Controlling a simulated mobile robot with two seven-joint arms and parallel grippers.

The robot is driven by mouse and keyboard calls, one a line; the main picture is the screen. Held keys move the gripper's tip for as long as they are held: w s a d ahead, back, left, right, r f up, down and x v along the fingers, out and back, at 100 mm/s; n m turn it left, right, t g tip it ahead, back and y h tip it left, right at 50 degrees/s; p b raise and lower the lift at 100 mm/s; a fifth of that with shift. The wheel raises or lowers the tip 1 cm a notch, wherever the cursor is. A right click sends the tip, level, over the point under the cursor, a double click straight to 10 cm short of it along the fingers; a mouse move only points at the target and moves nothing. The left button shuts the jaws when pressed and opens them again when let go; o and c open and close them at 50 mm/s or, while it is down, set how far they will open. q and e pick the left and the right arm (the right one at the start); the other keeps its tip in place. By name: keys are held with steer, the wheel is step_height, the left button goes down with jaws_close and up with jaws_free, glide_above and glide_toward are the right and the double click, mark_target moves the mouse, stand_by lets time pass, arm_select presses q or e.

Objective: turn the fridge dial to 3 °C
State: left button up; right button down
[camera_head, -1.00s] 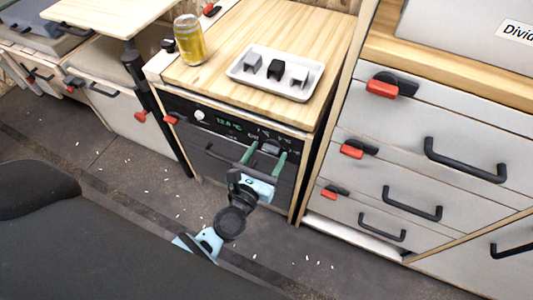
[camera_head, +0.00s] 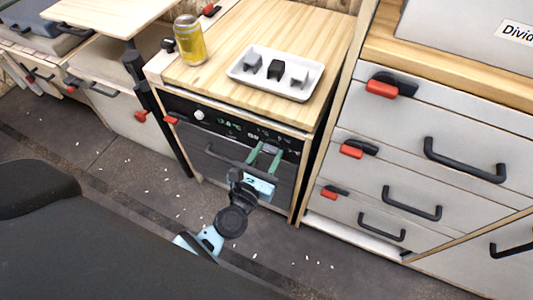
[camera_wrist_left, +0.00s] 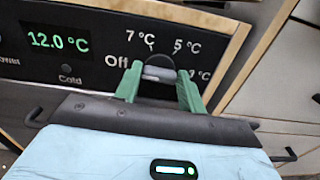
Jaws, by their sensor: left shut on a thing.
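The fridge (camera_head: 225,168) has a dark front below the wooden counter, with a black control strip along its top. In the left wrist view the gripper (camera_wrist_left: 160,75) is shut on the dark round dial (camera_wrist_left: 160,66), one finger on each side. Labels Off, 7 °C and 5 °C show around the dial; another label at right is partly covered by a finger. I cannot tell where the dial points. The green display (camera_wrist_left: 58,41) reads 12.0 °C. My right gripper is out of view.
A bar handle (camera_head: 222,156) crosses the fridge front below the strip. On the counter stand a yellow can (camera_head: 189,42) and a white tray (camera_head: 240,76) with several small blocks. Drawers with black handles (camera_head: 465,162) and red latches are at right.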

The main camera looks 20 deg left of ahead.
arm_select(q)
steer(key=m+p, duration=0.1)
steer(key=m, duration=0.3)
steer(key=shift+d+m, duration=0.1)
steer(key=shift+m, duration=0.2)
steer(key=m+p, duration=0.1)
steer(key=m, duration=0.3)
steer(key=m+p, duration=0.2)
steer(key=m, duration=0.3)
steer(key=shift+d, duration=0.1)
steer(key=m+p, duration=0.1)
steer(key=m, duration=0.4)
steer(key=shift+f+p, duration=0.15)
steer(key=shift+p, duration=0.2)
steer(key=m+p, duration=0.1)
steer(key=m, duration=0.7)
steer(key=m+p, duration=0.2)
steer(key=m, duration=0.6)
steer(key=shift+a+f, duration=0.2)
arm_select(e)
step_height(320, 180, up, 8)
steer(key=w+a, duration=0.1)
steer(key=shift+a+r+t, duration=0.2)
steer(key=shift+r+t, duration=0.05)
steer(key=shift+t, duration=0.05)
arm_select(q)
steer(key=shift+m, duration=0.4)
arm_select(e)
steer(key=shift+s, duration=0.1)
